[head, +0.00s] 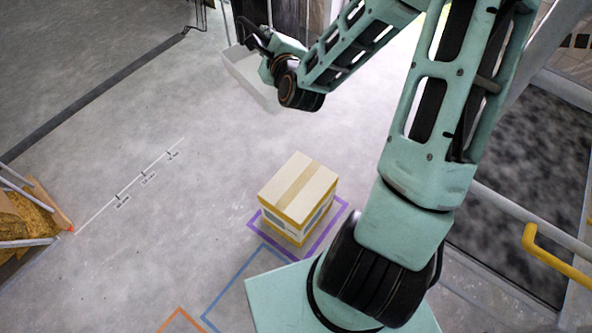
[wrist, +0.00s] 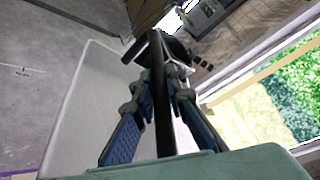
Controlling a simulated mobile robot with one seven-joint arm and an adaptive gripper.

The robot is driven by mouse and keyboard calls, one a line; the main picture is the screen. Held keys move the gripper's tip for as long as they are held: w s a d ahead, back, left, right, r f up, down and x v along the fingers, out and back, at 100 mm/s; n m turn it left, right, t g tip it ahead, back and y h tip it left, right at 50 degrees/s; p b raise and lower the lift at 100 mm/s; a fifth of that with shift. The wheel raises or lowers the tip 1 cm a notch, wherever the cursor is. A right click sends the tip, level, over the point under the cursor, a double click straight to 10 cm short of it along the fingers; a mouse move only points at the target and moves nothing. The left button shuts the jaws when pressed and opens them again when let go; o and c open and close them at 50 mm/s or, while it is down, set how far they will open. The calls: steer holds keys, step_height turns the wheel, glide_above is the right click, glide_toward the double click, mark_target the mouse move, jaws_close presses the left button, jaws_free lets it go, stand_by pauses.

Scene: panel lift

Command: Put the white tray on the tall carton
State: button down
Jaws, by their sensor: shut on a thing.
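The white tray (head: 243,68) is at the upper middle of the head view, partly hidden by my gripper (head: 257,38). In the wrist view the pale tray (wrist: 85,110) lies below and left of my fingers. My gripper (wrist: 157,84) is shut there around a dark bar that runs between its two blue-padded fingers and seems to belong to the tray. I cannot tell whether the tray is clear of the floor. The tall carton (head: 298,190), tan with a tape strip, stands upright on the floor near my base, well apart from the tray. Its top is bare.
A purple outline (head: 335,218) surrounds the carton's foot. Blue (head: 233,283) and orange (head: 180,310) outlines lie nearer. A yellow handrail (head: 548,255) runs at the right. A bin of yellowish material (head: 25,215) stands at the left. The floor between tray and carton is clear.

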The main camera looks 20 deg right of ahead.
steer(key=s+d+f+n+y+b, duration=0.1)
steer(key=f+b, duration=0.8)
steer(key=f, duration=1)
steer(key=s+d+f+n+y+b, duration=0.1)
steer(key=f+b, duration=0.9)
steer(key=f, duration=1)
steer(key=s+d+f+n+y+b, duration=0.1)
steer(key=s+d+f+y+b, duration=0.1)
steer(key=f+b, duration=0.8)
step_height(320, 180, down, 10)
steer(key=shift+s+d+r+g, duration=0.15)
steer(key=shift+s+d+g, duration=0.15)
steer(key=shift+s+d, duration=0.55)
steer(key=shift+w+d, duration=0.1)
steer(key=shift+b, duration=0.4)
steer(key=c, duration=1.9)
jaws_free()
steer(key=shift+c, duration=0.2)
